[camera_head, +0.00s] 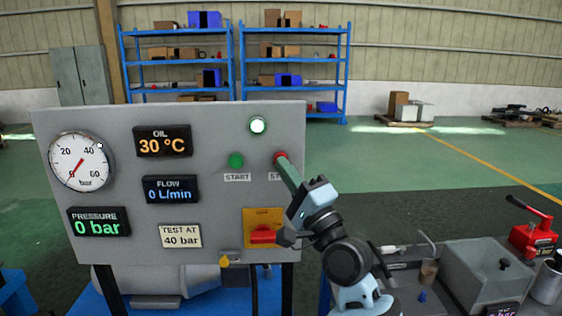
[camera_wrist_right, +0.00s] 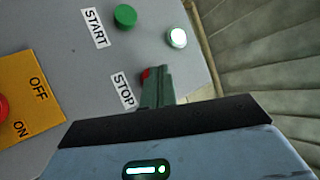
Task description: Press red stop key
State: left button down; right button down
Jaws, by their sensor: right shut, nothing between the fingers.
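The red stop key (camera_head: 280,156) is on the upper right of a grey control panel (camera_head: 110,125), above a STOP label that is partly covered. My right gripper (camera_head: 284,164) is shut and empty, its fingertips at the key and covering part of it. In the right wrist view the red stop key (camera_wrist_right: 146,73) shows just beside the shut fingertips (camera_wrist_right: 157,72); whether they touch or press it I cannot tell. The green start key (camera_head: 235,160) is to its left. My left gripper is not in view.
A lit white lamp (camera_head: 258,125) sits above the keys. A red rotary switch (camera_head: 264,236) on a yellow plate is below. Gauges and displays fill the panel's left. At right stands a bench with a grey tank (camera_head: 490,275) and a red-handled device (camera_head: 533,236).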

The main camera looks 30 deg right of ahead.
jog(key=shift+w+d, duration=0.2)
jog(key=shift+w, duration=0.15)
dwell(0.5)
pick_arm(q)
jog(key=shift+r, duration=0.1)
pick_arm(e)
jog(key=shift+s, duration=0.15)
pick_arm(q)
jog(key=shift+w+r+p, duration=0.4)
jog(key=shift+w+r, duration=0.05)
pick_arm(e)
jog(key=shift+s+a, duration=0.4)
jog(key=shift+s, duration=0.25)
